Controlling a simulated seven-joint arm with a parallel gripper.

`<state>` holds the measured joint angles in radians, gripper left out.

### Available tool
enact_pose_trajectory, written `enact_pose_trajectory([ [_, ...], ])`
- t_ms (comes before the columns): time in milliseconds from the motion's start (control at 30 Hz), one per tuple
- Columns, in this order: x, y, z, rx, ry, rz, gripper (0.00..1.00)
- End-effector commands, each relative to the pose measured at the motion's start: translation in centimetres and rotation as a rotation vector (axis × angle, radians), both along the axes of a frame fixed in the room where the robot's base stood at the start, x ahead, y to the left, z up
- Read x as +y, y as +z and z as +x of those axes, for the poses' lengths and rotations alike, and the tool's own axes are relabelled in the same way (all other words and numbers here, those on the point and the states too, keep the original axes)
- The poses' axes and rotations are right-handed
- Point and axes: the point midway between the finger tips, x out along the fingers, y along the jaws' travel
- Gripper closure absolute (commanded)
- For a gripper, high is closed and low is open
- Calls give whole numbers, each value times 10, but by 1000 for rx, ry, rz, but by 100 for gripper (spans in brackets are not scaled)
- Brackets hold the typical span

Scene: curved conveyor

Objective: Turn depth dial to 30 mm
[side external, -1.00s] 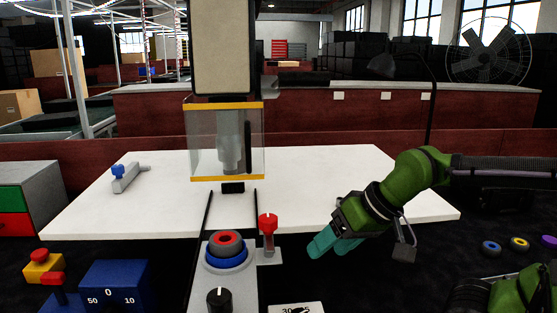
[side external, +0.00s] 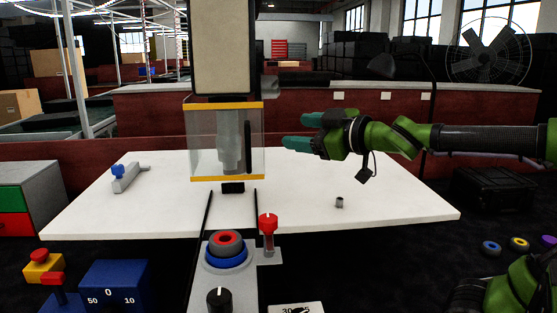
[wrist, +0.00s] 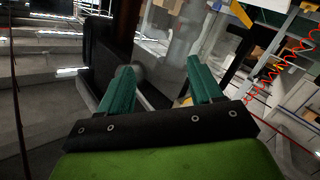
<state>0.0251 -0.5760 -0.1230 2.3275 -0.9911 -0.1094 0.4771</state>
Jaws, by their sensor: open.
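A black knob (side external: 219,299) with a white mark sits at the front of the grey machine base. A white plate (side external: 296,308) printed "30" is cut off by the bottom edge, right of the base. A blue box (side external: 115,285) with the numbers 50, 0 and 10 stands at the left. I cannot tell which of these is the depth dial. My gripper (side external: 292,130) is open and empty, raised above the white table, right of the clear guard. Its two teal fingers point left. They also show in the wrist view (wrist: 159,68).
The machine's clear guard (side external: 202,142) with yellow edges is left of my gripper. A red-and-blue round button (side external: 226,248) and a red-topped lever (side external: 268,232) are on the base. A small grey cylinder (side external: 339,202) stands on the mostly clear white table (side external: 390,190).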

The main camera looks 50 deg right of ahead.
Motion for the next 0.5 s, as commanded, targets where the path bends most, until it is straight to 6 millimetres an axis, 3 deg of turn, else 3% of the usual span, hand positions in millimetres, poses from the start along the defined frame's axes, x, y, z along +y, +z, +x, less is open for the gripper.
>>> enact_pose_trajectory([
  [67,19,14,9,-52,162,-172,35],
  [167,48,8,11,-46,387,-355,35],
  [333,79,-45,2,144,735,-472,35],
  [500,80,-117,-26,522,994,-450,35],
])
